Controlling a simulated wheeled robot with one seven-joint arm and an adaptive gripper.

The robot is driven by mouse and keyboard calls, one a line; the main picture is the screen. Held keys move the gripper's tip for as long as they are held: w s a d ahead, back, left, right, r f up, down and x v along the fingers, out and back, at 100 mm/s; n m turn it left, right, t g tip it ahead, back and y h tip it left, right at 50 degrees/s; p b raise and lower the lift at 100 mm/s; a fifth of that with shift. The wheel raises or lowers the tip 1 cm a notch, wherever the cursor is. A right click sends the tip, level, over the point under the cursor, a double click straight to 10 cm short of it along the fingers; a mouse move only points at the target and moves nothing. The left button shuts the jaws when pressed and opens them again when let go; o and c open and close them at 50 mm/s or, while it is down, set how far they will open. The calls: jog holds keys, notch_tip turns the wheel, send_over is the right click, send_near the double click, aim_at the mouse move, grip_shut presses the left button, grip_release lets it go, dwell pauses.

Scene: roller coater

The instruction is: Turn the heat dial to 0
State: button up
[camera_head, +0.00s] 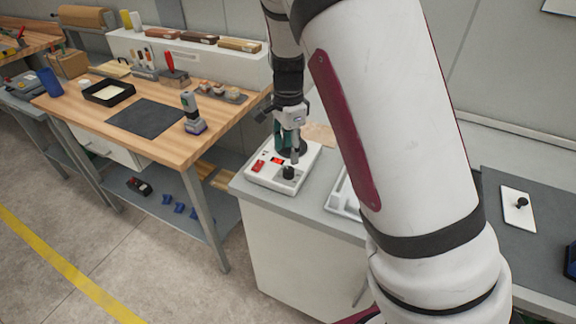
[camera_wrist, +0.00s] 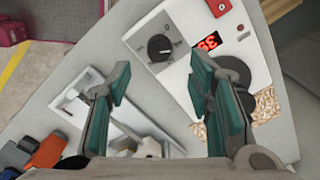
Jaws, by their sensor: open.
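The heat dial (camera_head: 289,173) is a black round knob on the white roller coater (camera_head: 262,179), which stands on the grey counter. In the wrist view the dial (camera_wrist: 160,48) shows beyond my fingertips, with a light pointer line on its face. A red lit display (camera_wrist: 209,41) sits beside it; I cannot read its digits surely. My gripper (camera_wrist: 160,82) is open, its teal-padded fingers spread apart with nothing between them. The dial lies ahead of the gap and appears apart from the fingers. In the head view my gripper (camera_head: 292,150) is close above the coater.
A red switch (camera_wrist: 218,7) is on the coater's panel. A white tray (camera_head: 345,196) lies right of the coater, partly hidden by my arm. A wooden workbench (camera_head: 165,145) with tools stands to the left. A white plate with a black knob (camera_head: 517,210) lies far right.

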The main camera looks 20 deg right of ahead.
aim_at(289, 169)
notch_tip(289, 169, down, 7)
dwell(0.3)
grip_shut()
